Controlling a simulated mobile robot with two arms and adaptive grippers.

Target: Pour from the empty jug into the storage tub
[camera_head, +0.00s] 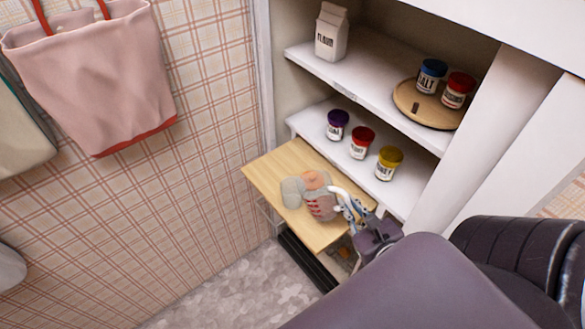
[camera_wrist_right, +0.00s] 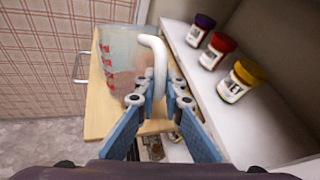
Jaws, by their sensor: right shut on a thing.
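The jug (camera_head: 320,208) is a clear measuring jug with red markings and a white handle. It is at the wooden board in the head view, and also fills the upper middle of the right wrist view (camera_wrist_right: 118,60). My right gripper (camera_head: 349,209) is shut on the jug's handle, its fingertips on either side of it in the right wrist view (camera_wrist_right: 160,92). A pale translucent container (camera_head: 292,192), probably the storage tub, stands beside the jug on its left. An orange round shape shows behind the jug; I cannot tell what it belongs to. My left gripper is not in view.
The wooden board (camera_head: 268,170) juts out below white shelves. Purple-, red- and yellow-lidded jars (camera_head: 361,143) stand on the lower shelf, close right of the jug. A flour carton (camera_head: 331,32) and a round tray (camera_head: 408,104) with two jars are above. A plaid wall is left.

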